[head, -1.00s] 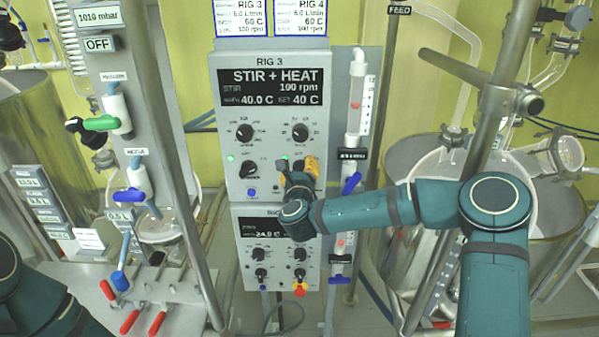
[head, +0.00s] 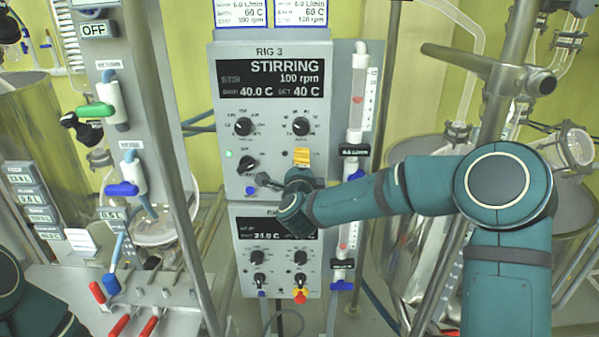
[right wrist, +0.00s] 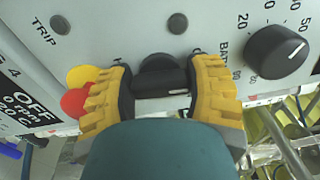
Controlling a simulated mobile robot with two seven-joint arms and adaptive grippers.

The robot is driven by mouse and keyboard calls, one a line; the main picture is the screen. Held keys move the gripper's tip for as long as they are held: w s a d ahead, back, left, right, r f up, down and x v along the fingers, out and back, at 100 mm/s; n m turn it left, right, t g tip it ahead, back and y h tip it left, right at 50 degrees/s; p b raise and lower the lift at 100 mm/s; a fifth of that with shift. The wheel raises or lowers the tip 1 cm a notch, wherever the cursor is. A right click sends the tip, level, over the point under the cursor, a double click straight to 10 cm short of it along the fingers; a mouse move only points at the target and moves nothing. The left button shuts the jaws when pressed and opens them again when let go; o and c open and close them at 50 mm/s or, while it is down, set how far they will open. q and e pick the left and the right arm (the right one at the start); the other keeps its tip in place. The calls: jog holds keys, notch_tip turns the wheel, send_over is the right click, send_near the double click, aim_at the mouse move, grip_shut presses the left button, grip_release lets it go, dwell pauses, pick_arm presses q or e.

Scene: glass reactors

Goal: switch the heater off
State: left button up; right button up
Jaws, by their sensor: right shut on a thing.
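The rig 3 control box (head: 268,120) stands upright in the middle of the head view. Its display (head: 272,78) reads STIRRING, 100 rpm, bath 40.0 C, set 40 C. My right gripper (head: 301,168) is at the box's lower right knob and mostly hides it there. In the right wrist view the yellow-padded fingers (right wrist: 162,92) are shut on this black heater knob (right wrist: 160,72), one on each side. The lamp above the knob (right wrist: 177,23) is dark. Only part of my left arm shows at the lower left; its gripper is out of view.
A second control box (head: 278,252) is just below. A flow meter (head: 355,110) stands close on the right, and a steel post (head: 490,110) is near my right arm.

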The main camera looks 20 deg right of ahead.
jog(key=shift+n, duration=0.6)
jog(key=shift+b, duration=0.3)
jog(key=o, duration=1.2)
jog(key=shift+v, duration=4.05)
jog(key=shift+r, duration=0.1)
